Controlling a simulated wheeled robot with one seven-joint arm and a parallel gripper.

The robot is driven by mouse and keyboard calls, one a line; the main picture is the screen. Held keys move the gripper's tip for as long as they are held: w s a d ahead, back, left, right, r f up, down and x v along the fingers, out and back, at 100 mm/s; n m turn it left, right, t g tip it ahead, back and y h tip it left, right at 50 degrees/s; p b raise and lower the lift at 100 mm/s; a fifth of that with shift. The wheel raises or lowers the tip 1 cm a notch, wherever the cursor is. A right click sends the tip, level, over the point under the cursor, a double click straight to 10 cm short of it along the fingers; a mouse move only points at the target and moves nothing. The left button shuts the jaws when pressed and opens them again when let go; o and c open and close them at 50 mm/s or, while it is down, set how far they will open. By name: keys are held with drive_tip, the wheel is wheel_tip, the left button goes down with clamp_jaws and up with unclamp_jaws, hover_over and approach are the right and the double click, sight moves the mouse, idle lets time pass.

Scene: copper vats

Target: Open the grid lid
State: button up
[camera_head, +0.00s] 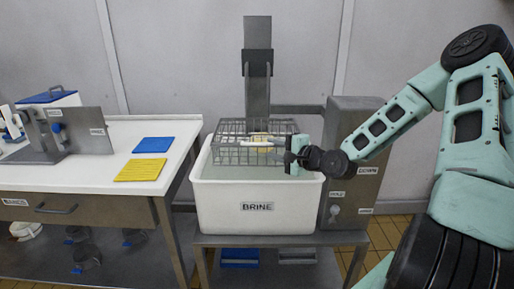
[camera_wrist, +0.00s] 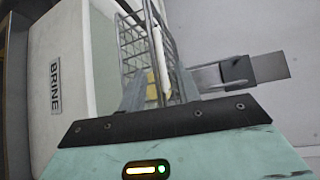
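A wire grid basket (camera_head: 228,154) with a flat grid top hangs at the mouth of the white BRINE tub (camera_head: 215,196). A pale bar (camera_head: 256,144), perhaps the lid's handle, runs along its near side. It also shows in the wrist view as a long pale bar (camera_wrist: 158,50). My gripper (camera_head: 278,151) is at the basket's right front, pointing left. In the wrist view its fingers (camera_wrist: 158,85) are spread, with the bar running between them and gaps visible on both sides. A yellow piece (camera_head: 261,138) shows inside the basket. The lid looks level; its hinge cannot be made out.
A grey upright column (camera_head: 257,90) stands behind the basket. A grey control box (camera_head: 352,150) with a DOWN label stands right of the tub, near my arm. A white-topped table (camera_head: 112,140) with blue and yellow cloths is at left.

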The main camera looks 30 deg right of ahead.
sight(259, 145)
drive_tip(key=x, duration=0.7)
drive_tip(key=shift+w+a, duration=0.1)
drive_tip(key=shift+w, duration=0.3)
clamp_jaws()
